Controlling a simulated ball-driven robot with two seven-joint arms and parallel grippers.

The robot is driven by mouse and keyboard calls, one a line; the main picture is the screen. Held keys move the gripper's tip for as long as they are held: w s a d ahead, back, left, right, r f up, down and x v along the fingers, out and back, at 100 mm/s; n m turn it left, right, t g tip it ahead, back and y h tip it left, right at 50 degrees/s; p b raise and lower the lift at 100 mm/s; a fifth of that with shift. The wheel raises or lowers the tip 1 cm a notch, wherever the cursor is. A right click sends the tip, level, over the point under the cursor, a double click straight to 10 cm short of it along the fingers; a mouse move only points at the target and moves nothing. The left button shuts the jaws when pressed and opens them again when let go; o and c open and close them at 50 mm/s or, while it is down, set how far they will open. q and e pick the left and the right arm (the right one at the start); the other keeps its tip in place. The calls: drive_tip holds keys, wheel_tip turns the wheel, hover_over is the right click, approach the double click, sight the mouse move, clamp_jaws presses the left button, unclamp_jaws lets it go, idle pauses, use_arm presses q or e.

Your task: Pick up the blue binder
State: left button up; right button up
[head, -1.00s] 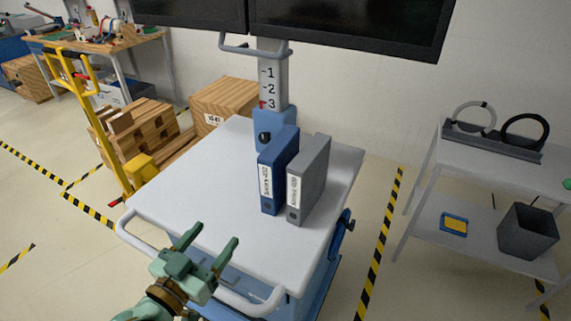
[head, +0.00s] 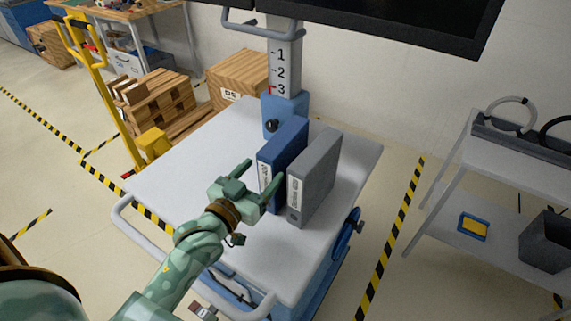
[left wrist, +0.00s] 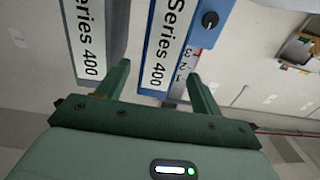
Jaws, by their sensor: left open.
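The blue binder (head: 291,145) stands upright on the cart's white top (head: 200,150), its labelled spine facing my left arm. A grey binder (head: 318,180) stands upright close beside it on the right. My left gripper (head: 263,172) is open and empty at the blue binder's spine. In the left wrist view, the blue binder (left wrist: 200,25) lines up between the open fingers (left wrist: 160,72). One finger points toward the gap between it and the grey binder (left wrist: 84,40). I cannot tell whether either finger touches a binder. My right gripper is not in view.
A blue and grey post (head: 285,75) carrying a dark screen (head: 400,22) rises behind the binders. A white handle rail (head: 130,225) runs along the cart's edge. A shelf (head: 490,150) stands at right. The cart top left of the binders is clear.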

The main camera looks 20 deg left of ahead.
sight(285, 166)
use_arm(q)
drive_tip(key=w, duration=0.4)
drive_tip(key=w+d, duration=0.1)
drive_tip(key=w, duration=0.2)
drive_tip(key=shift+s, duration=0.2)
drive_tip(key=shift+c, duration=1.3)
clamp_jaws()
drive_tip(key=shift+r, duration=0.1)
